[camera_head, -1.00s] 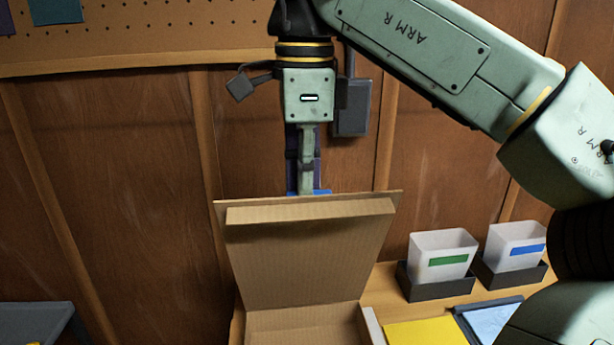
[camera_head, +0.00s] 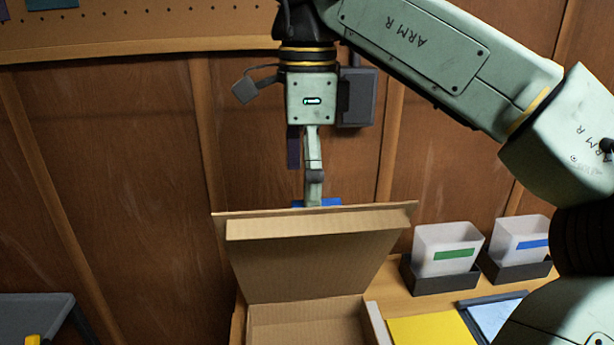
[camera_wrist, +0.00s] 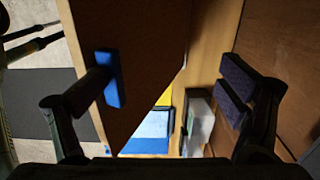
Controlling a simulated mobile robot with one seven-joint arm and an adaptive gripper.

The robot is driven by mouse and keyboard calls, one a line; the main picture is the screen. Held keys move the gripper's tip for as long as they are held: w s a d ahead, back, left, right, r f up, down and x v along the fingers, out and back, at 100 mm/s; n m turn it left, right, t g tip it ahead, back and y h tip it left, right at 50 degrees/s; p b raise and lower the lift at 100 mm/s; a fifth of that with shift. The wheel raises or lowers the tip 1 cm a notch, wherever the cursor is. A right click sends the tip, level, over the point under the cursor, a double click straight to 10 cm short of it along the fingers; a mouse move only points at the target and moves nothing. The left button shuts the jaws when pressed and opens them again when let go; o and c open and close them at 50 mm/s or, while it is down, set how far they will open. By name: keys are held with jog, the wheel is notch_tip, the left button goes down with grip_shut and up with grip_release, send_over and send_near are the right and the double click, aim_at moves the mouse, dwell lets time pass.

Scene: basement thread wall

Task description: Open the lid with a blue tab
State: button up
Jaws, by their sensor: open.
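A cardboard box (camera_head: 305,325) stands on the bench with its lid (camera_head: 310,265) raised. The lid's inner face is toward the head camera, its upper edge leaning toward that camera. The blue tab (camera_head: 328,202) shows just behind the upper edge; in the wrist view the tab (camera_wrist: 113,80) stands on the brown lid face (camera_wrist: 140,55). My gripper (camera_head: 304,178) points down behind the lid's edge. In the wrist view my gripper (camera_wrist: 172,88) is open, with the left finger at the tab, seemingly touching it, and the right finger well clear.
Two translucent bins, one with a green label (camera_head: 446,255) and one with a blue label (camera_head: 522,244), stand right of the box. A yellow sheet (camera_head: 428,330) lies beside it. The wood wall (camera_head: 140,160) is behind my gripper.

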jog(key=shift+w+f, duration=0.1)
jog(key=shift+f, duration=0.05)
jog(key=shift+c, duration=0.2)
jog(key=shift+w, duration=0.1)
jog(key=c, duration=0.8)
